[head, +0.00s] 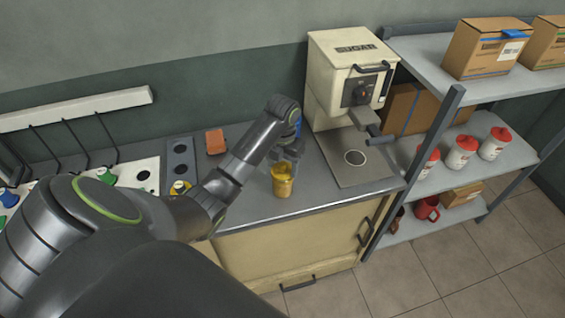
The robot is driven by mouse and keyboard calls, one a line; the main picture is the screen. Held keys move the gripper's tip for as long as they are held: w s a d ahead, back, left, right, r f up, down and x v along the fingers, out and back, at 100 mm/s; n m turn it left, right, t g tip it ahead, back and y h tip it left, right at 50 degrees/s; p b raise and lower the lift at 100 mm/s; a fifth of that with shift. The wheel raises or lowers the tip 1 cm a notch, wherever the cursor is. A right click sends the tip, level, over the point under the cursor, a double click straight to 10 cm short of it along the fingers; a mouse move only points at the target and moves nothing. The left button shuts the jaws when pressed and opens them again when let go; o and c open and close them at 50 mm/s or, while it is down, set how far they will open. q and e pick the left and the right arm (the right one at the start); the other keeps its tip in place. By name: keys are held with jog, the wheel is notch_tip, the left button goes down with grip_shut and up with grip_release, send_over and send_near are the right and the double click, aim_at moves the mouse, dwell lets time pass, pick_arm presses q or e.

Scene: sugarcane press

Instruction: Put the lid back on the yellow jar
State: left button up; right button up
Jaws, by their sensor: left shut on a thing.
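The yellow jar (282,187) stands upright near the front edge of the grey counter, left of the sugar machine. My left gripper (285,164) reaches down over the counter to the top of the jar. It is shut on a yellow piece at the jar's top, which looks like the lid. The fingers partly hide this piece, and I cannot tell whether it rests on the rim or is held just above it. My right gripper is not in view.
A cream sugar machine (341,65) stands right of the jar on its metal plate. An orange-brown block (215,141) and a grey holed tray (180,158) lie to the left. A shelf rack (437,131) stands at the right.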

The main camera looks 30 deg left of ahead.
pick_arm(q)
jog(key=shift+p, duration=0.6)
dwell(1.0)
jog(key=shift+f+p, duration=0.15)
jog(key=shift+p, duration=0.2)
dwell(0.9)
jog(key=shift+p, duration=0.3)
dwell(0.6)
jog(key=o, duration=1.3)
jog(key=shift+o, duration=0.2)
jog(key=shift+r+p, duration=3.55)
jog(key=shift+p, duration=0.25)
